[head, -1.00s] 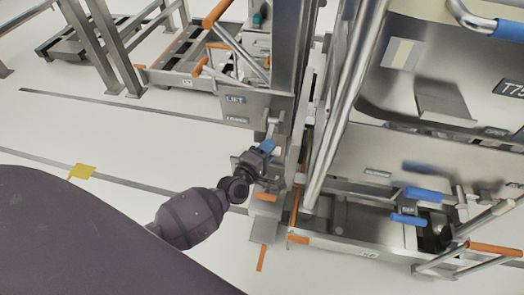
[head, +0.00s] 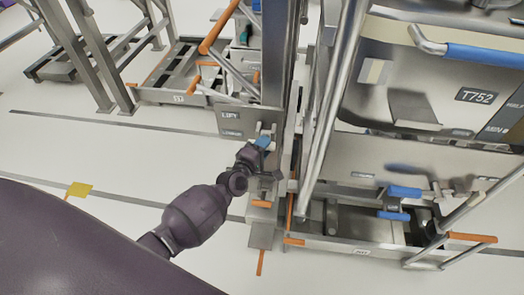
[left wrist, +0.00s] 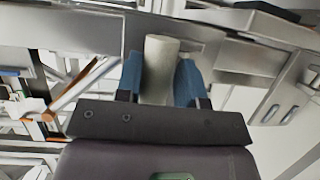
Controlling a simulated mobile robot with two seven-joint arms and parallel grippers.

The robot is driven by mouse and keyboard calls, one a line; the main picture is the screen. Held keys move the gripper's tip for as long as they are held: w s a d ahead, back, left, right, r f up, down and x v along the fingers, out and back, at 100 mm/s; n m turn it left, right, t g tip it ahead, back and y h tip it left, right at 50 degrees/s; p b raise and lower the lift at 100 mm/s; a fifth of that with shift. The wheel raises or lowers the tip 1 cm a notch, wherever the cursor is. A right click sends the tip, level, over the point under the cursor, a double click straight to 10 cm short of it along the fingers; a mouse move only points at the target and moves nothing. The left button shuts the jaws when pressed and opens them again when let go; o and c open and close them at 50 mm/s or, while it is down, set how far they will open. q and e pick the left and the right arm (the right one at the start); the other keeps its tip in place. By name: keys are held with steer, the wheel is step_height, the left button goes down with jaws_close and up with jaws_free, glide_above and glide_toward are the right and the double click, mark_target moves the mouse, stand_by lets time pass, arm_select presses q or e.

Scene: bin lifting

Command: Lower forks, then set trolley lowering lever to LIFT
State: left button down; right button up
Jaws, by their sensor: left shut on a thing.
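My left gripper (head: 262,143) has blue fingertips. In the left wrist view my left gripper (left wrist: 160,78) is shut around a pale, rounded lever handle (left wrist: 160,55), with one blue finger on each side. In the head view the lever is mostly hidden by the gripper, beside a metal post. A steel plate (head: 252,122) carries a LIFT label (head: 230,115) and a lower label too small to read. The gripper is to the right of and a little below the LIFT label. The forks cannot be made out clearly. My right gripper is out of view.
A steel bin (head: 400,85) marked T752 stands to the right, with blue-handled levers (head: 404,192) below it. A slanted steel tube (head: 335,115) stands close to the right of my gripper.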

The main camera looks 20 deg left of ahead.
arm_select(q)
steer(key=shift+w+a+r, duration=0.1)
steer(key=shift+w+r, duration=0.15)
steer(key=shift+r, duration=0.2)
steer(key=shift+w+a+r, duration=0.1)
steer(key=shift+w+r, duration=0.1)
steer(key=shift+r, duration=0.2)
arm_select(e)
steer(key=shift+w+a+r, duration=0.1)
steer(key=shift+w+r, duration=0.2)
arm_select(q)
steer(key=c, duration=0.8)
jaws_free()
steer(key=shift+f, duration=0.1)
steer(key=shift+c, duration=0.2)
steer(key=shift+f, duration=0.1)
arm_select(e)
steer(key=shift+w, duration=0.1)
arm_select(q)
steer(key=shift+s+f, duration=0.1)
steer(key=shift+s, duration=0.35)
steer(key=s+a+p, duration=0.1)
steer(key=s, duration=0.9)
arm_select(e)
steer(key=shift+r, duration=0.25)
